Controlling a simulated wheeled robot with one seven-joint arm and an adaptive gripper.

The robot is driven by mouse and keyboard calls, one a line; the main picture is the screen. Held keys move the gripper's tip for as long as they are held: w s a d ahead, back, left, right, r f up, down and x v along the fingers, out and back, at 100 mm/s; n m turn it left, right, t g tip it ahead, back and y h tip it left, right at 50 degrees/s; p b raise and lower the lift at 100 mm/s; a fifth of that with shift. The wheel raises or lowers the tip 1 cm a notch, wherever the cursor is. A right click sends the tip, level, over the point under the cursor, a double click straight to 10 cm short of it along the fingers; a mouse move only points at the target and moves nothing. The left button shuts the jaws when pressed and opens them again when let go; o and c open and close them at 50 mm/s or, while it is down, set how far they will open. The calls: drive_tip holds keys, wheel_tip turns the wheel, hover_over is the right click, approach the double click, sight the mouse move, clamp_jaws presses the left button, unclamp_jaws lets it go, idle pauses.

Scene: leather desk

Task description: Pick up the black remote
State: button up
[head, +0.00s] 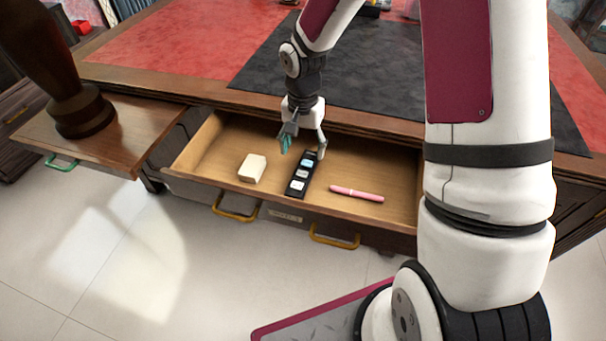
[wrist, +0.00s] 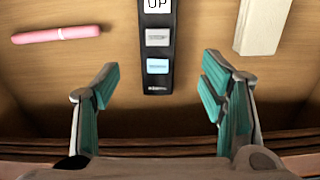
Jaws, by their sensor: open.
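The black remote (head: 301,175) lies in the open wooden drawer, between a white block and a pink pen. It has several pale and blue buttons. In the wrist view the remote (wrist: 157,60) runs down from the top edge, with a key marked "UP" and its near end between my fingers. My gripper (head: 303,146) is open above the far end of the remote. In the wrist view my gripper (wrist: 158,95) shows its teal finger pads apart on both sides of the remote, with nothing held.
The white block (head: 252,168) lies left of the remote and the pink pen (head: 356,193) lies right of it. The drawer (head: 400,190) has low walls, with the desktop edge behind. A dark wooden object (head: 85,113) stands on a side board.

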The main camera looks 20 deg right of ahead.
sight(304, 172)
drive_tip(key=shift+s+f+b, duration=0.2)
drive_tip(key=shift+f+b, duration=0.6)
drive_tip(key=shift+f, duration=3.15)
drive_tip(key=c, duration=1.3)
